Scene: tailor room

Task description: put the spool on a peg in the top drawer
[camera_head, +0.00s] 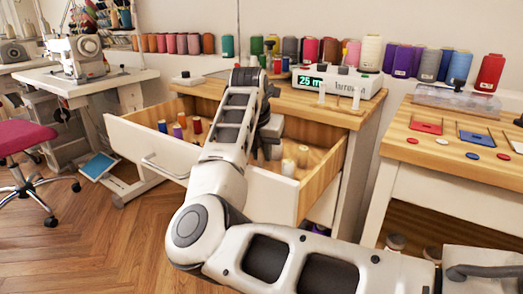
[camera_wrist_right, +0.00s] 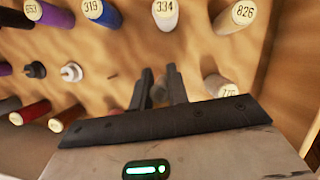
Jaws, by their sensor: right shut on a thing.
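The top drawer (camera_head: 235,178) is pulled open, with several spools standing in it. My right gripper (camera_head: 270,145) is over the inside of the drawer, partly covered by my own arm. In the right wrist view its two fingers (camera_wrist_right: 160,88) are shut on a small greyish spool (camera_wrist_right: 158,95), mostly hidden between them. My left gripper is not in view.
Numbered spools stand around the gripper: blue (camera_wrist_right: 101,13), white (camera_wrist_right: 165,14), cream (camera_wrist_right: 235,20), another pale one (camera_wrist_right: 222,87) and red (camera_wrist_right: 32,112). A machine with a green display (camera_head: 335,80) sits on the cabinet top. A worktable (camera_head: 450,150) stands at right.

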